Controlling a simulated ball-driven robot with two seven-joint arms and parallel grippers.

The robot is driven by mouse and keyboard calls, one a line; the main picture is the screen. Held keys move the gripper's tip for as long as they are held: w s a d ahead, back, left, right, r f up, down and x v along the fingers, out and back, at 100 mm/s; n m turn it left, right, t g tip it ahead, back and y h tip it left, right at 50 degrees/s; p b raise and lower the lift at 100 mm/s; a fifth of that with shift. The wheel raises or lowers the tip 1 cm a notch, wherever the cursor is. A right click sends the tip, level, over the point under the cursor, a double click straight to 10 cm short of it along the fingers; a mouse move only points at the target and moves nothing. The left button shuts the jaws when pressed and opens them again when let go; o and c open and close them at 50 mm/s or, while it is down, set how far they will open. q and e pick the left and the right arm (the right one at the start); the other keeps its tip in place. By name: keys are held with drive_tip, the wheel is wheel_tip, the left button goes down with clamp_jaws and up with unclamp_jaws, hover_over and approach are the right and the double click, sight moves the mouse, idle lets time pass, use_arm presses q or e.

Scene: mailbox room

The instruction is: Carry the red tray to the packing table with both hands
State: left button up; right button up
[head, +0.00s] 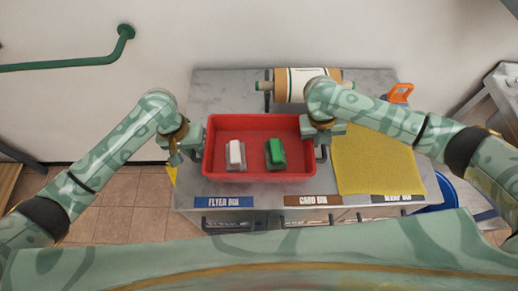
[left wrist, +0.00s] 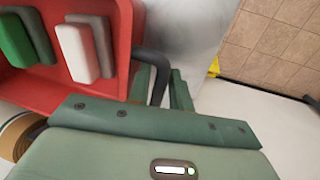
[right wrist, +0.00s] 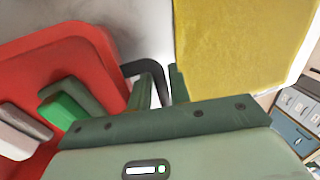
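The red tray (head: 258,123) is over the front left part of a grey table (head: 225,88), level and apparently resting on it. It holds a white-and-grey block (head: 235,154) and a green-and-grey block (head: 276,153). My left gripper (head: 194,150) is at the tray's left side; in the left wrist view its fingers (left wrist: 162,88) stand open on either side of a black handle (left wrist: 157,64). My right gripper (head: 318,143) is at the right side; its fingers (right wrist: 161,88) also straddle a black handle (right wrist: 134,67), with a small gap visible. I cannot tell which table is the packing table.
A yellow mat (head: 375,160) lies right of the tray. A paper roll (head: 293,84) and an orange item (head: 399,93) stand behind. Bins labelled flyer (head: 224,202), card and wrap line the front. A green rail (head: 70,64) is on the wall. Another table is far right (head: 505,90).

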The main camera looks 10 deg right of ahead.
use_arm(q)
clamp_jaws()
use_arm(e)
clamp_jaws()
use_arm(q)
drive_tip(key=shift+r, duration=0.1)
use_arm(e)
drive_tip(key=shift+r, duration=0.1)
